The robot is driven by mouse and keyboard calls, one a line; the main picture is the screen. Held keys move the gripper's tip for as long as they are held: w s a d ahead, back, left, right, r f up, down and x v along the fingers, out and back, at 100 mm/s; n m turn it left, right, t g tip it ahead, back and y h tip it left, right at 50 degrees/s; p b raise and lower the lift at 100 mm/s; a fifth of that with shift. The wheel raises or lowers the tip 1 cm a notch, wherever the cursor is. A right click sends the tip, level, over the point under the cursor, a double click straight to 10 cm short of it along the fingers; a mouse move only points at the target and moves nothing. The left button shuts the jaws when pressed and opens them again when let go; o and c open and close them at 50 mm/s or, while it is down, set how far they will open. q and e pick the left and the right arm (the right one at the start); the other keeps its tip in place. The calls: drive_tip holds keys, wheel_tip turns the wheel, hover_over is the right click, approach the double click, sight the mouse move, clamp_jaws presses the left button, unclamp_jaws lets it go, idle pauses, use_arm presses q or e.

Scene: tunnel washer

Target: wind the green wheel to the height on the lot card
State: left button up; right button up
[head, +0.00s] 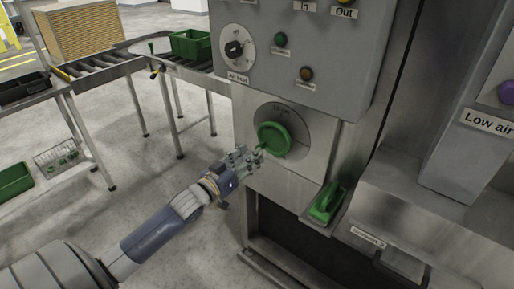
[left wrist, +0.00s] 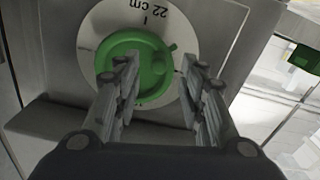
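The green wheel (head: 274,139) sits on a round pale dial plate (head: 300,122) on the machine's steel front. In the left wrist view the wheel (left wrist: 150,68) shows beyond my fingers, and the dial carries an upside-down "22 cm" mark (left wrist: 170,18). My left gripper (head: 250,156) is just left of and below the wheel, close to its rim. Its two fingers (left wrist: 160,66) are apart, with part of the wheel showing between them; I cannot tell whether they touch it. No readable lot card shows. My right gripper is not in view.
A grey panel (head: 350,60) with a dial knob (head: 234,49) and buttons stands above the wheel. A green handle (head: 326,203) juts out below right. A steel housing labelled "Low air" (head: 487,122) is at right. A roller conveyor (head: 110,66) with crates stands at left; floor between is clear.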

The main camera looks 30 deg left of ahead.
sight(272, 140)
use_arm(q)
drive_tip(key=shift+w+d+p, duration=0.2)
drive_tip(key=shift+w+p, duration=0.15)
drive_tip(key=shift+w, duration=1.7)
drive_tip(key=shift+c, duration=0.6)
clamp_jaws()
